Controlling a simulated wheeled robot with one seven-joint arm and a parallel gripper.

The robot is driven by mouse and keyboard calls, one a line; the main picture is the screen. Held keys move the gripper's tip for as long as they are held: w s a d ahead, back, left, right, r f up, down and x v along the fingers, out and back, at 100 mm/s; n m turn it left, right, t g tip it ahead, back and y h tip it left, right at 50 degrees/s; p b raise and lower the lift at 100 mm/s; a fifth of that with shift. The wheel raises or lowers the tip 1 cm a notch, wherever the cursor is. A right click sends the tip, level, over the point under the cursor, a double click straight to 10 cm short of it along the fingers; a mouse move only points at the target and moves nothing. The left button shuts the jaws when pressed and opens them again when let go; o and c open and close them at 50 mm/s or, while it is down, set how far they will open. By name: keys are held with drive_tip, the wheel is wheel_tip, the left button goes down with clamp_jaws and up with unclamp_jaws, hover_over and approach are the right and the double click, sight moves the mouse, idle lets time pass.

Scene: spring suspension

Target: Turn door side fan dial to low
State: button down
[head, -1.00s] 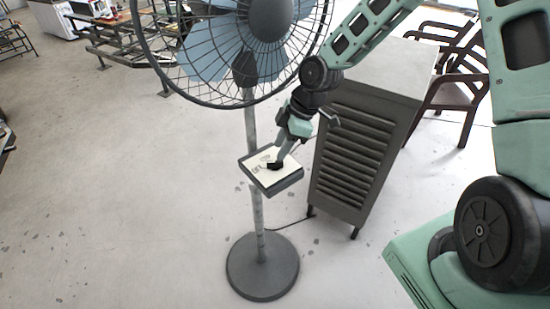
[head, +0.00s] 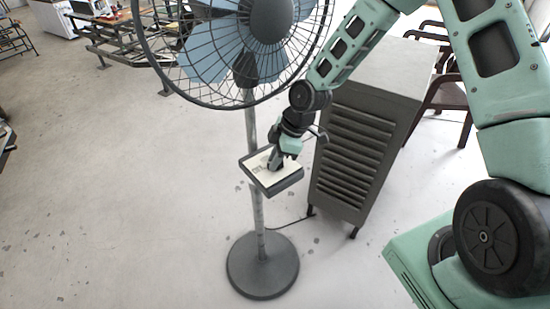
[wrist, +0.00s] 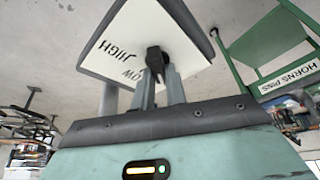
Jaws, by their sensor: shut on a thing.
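The standing fan (head: 270,20) has a square control panel (head: 256,163) on its pole, white-faced with a dark rim. In the wrist view, the panel (wrist: 185,50) carries a black dial (wrist: 154,57) and tilted labels; "HIGH" is readable and "OW" shows beside the fingers. My gripper (head: 273,164) is at the panel face in the head view and hides the dial there. In the wrist view, my gripper's fingers (wrist: 158,82) are closed around the dial, one on each side. Exactly which label the dial points at is unclear.
A grey louvred cabinet (head: 355,150) stands right of the fan, close to my arm. The fan's round base (head: 262,268) rests on the floor. Chairs (head: 455,95) stand behind the cabinet. The floor (head: 110,200) on the left is open.

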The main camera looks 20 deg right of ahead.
drive_tip(key=shift+m, duration=0.3)
drive_tip(key=m+t+b, duration=0.1)
drive_tip(key=m+b, duration=0.1)
drive_tip(key=shift+f+m, duration=0.15)
drive_tip(key=shift+m, duration=0.15)
drive_tip(key=m+t+h+b, duration=0.1)
drive_tip(key=m+b, duration=0.1)
drive_tip(key=m, duration=0.1)
drive_tip(key=shift+m+b, duration=0.3)
drive_tip(key=shift+b, duration=0.1)
drive_tip(key=shift+m+t+h+b, duration=0.35)
drive_tip(key=shift+m+h+b, duration=0.15)
drive_tip(key=shift+m, duration=0.75)
drive_tip(key=shift+m+t+h+b, duration=0.4)
drive_tip(key=shift+m+b, duration=0.2)
drive_tip(key=shift+m, duration=0.65)
drive_tip(key=shift+r, duration=0.2)
drive_tip(key=c, duration=1.4)
unclamp_jaws()
drive_tip(key=shift+c, duration=0.2)
drive_tip(key=v, duration=1.7)
drive_tip(key=shift+r, duration=0.2)
